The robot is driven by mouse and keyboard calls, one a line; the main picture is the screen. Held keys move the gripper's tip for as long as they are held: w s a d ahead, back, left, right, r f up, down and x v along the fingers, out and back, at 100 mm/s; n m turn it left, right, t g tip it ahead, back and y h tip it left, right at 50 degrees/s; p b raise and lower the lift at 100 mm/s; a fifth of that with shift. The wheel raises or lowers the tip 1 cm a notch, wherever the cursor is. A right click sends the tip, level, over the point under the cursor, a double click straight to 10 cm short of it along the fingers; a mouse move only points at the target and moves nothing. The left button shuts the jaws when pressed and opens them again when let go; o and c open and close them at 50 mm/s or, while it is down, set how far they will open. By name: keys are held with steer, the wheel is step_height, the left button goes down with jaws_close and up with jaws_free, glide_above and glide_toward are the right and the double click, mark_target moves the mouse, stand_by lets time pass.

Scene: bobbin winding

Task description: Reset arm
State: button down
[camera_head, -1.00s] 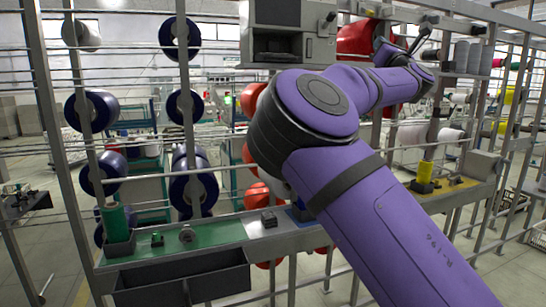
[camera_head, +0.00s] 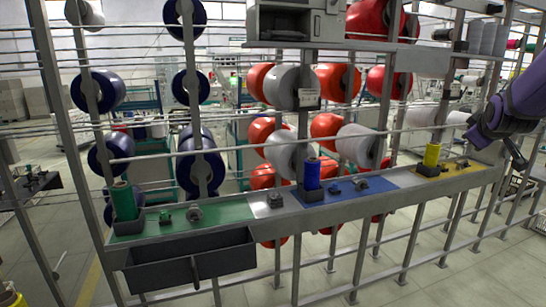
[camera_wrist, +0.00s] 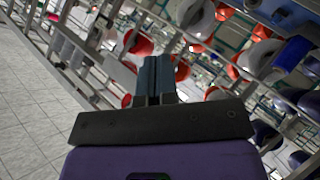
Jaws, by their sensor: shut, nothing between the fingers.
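My purple arm is at the right edge of the head view, away from the shelf, and its fingers are hard to make out there. In the wrist view my gripper (camera_wrist: 155,85) has its two fingers together with nothing between them. It points past the rack and touches nothing that I can see. On the shelf stand a green bobbin (camera_head: 124,200) at the left, a blue bobbin (camera_head: 312,174) in the middle and a yellow bobbin (camera_head: 432,155) at the right. Each is upright in a dark holder.
The metal shelf (camera_head: 265,211) has green, blue and yellow sections with small fittings. A dark bin (camera_head: 190,262) hangs below its left end. Behind are rack posts with large navy, red and white spools (camera_head: 367,147). A grey box (camera_head: 296,22) sits above. The floor in front is clear.

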steer(key=s+a+m+g+y, duration=0.1)
steer(key=s+a+g, duration=0.1)
steer(key=s+a, duration=0.5)
steer(key=s+a+f+m+g+y, duration=0.1)
steer(key=s+a+m+g+y, duration=0.1)
steer(key=s+a, duration=0.6)
steer(key=s+a+m+g+y, duration=0.1)
steer(key=s+a, duration=0.7)
steer(key=s, duration=1)
steer(key=shift+a+f+m+g+y, duration=0.2)
steer(key=shift+a+m+g+y, duration=0.15)
steer(key=shift+y, duration=0.35)
steer(key=shift+d, duration=0.1)
